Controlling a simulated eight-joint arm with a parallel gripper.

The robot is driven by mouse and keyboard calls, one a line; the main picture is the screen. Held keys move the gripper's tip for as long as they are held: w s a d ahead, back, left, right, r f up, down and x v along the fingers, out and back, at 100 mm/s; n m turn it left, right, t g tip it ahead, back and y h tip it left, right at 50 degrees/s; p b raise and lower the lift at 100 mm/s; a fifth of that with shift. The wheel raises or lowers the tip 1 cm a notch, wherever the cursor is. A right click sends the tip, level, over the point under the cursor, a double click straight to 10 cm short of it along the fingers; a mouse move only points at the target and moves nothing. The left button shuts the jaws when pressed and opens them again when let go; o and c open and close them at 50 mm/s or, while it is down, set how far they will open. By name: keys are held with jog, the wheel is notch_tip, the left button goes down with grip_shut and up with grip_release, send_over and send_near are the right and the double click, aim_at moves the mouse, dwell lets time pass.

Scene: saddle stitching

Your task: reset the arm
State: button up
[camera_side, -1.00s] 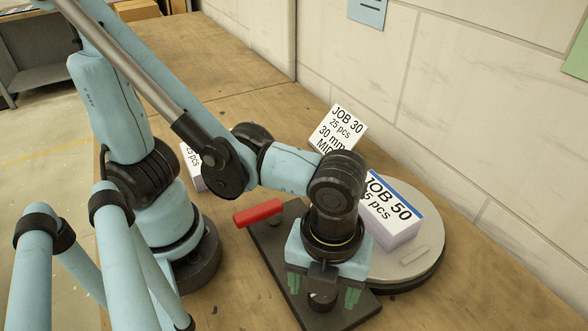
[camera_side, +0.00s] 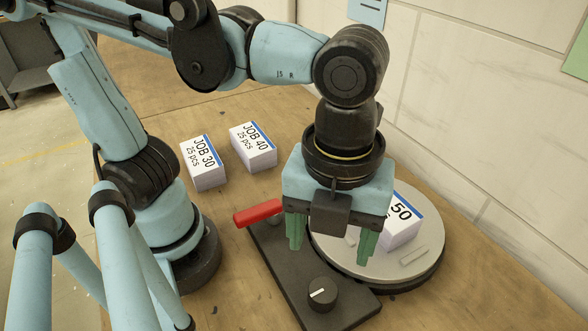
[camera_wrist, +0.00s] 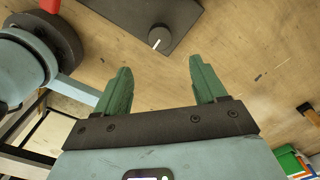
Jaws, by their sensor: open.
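My gripper (camera_side: 331,238) is raised above the dark base plate in the side view, its green fingers apart with nothing between them. In the wrist view my gripper (camera_wrist: 160,85) also shows its two green fingers spread and empty. The black knob (camera_side: 322,294) with a white mark stands on the plate (camera_side: 285,270), below and clear of the fingers. The knob also shows in the wrist view (camera_wrist: 160,38), beyond the fingertips.
A red handle (camera_side: 258,213) sits at the plate's left end. A round turntable (camera_side: 400,268) carries a stack labelled 50 (camera_side: 402,222), partly hidden by my gripper. Stacks labelled JOB 30 (camera_side: 204,172) and JOB 40 (camera_side: 254,152) lie behind. A wall (camera_side: 470,130) bounds the right.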

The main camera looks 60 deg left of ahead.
jog(key=shift+r, duration=0.35)
jog(key=w+a+f+n+t, duration=0.2)
jog(key=w+a+n, duration=0.3)
jog(key=a+n, duration=0.5)
jog(key=w+a+f+n+t, duration=0.1)
jog(key=w+a+n+t, duration=0.4)
jog(key=a+n, duration=0.5)
jog(key=w+n, duration=0.1)
jog(key=n, duration=0.6)
jog(key=shift+w+a+f, duration=0.3)
jog(key=shift+a+f, duration=0.05)
